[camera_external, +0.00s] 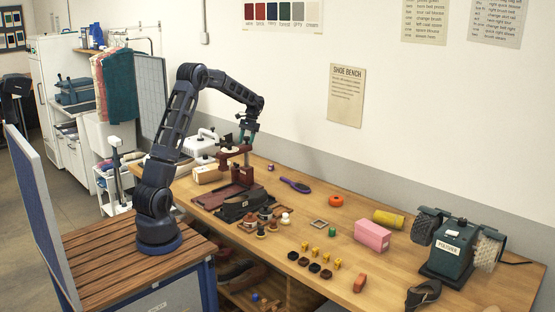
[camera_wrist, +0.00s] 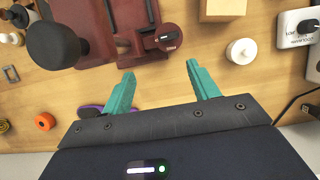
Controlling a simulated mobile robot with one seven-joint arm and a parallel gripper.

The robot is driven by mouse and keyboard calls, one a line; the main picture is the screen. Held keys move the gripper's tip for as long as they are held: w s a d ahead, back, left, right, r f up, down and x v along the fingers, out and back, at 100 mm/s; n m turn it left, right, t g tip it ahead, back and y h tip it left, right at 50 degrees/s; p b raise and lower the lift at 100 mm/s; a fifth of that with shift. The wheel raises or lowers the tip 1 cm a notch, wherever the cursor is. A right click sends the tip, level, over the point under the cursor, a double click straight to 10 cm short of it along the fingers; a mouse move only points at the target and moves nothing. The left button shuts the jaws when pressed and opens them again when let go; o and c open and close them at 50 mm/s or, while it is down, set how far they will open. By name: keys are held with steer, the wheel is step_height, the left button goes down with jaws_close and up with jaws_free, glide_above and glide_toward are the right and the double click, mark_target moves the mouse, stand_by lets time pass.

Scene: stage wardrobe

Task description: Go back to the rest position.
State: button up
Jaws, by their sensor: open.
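My gripper (camera_wrist: 162,92) has two teal fingers spread wide in the wrist view, with only bare wooden bench top seen between them. In the external view my arm rises from its base at the left and bends over, with my gripper (camera_external: 246,133) hanging above the back of the workbench (camera_external: 345,225). It is beside a dark red stand-like device (camera_external: 246,170), which also shows at the top of the wrist view (camera_wrist: 90,15). I cannot tell from these views whether the fingers touch anything.
A white machine (camera_external: 200,143) stands behind the arm. The wall closes off the back.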

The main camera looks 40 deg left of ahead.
steer(key=d+r+m+t, duration=0.1)
steer(key=d+r, duration=0.2)
steer(key=d, duration=0.3)
steer(key=d+r+t, duration=0.1)
steer(key=d+r, duration=0.2)
steer(key=d, duration=0.2)
steer(key=s+d+r+t, duration=0.2)
steer(key=s+d+r, duration=0.2)
steer(key=s+r, duration=0.25)
steer(key=s+d+r+t, duration=0.1)
steer(key=s+r, duration=0.1)
steer(key=s, duration=0.7)
steer(key=s+d+r+t, duration=0.1)
steer(key=s+r, duration=0.2)
steer(key=s, duration=0.7)
steer(key=s+f+t, duration=0.1)
steer(key=s+f, duration=0.1)
steer(key=s, duration=0.6)
steer(key=s+f+t, duration=0.1)
steer(key=s+f, duration=0.1)
steer(key=s, duration=0.7)
steer(key=shift+d+f+n+t, duration=0.3)
steer(key=shift+d+f+n, duration=0.05)
steer(key=shift+d+n, duration=0.1)
steer(key=shift+c, duration=0.2)
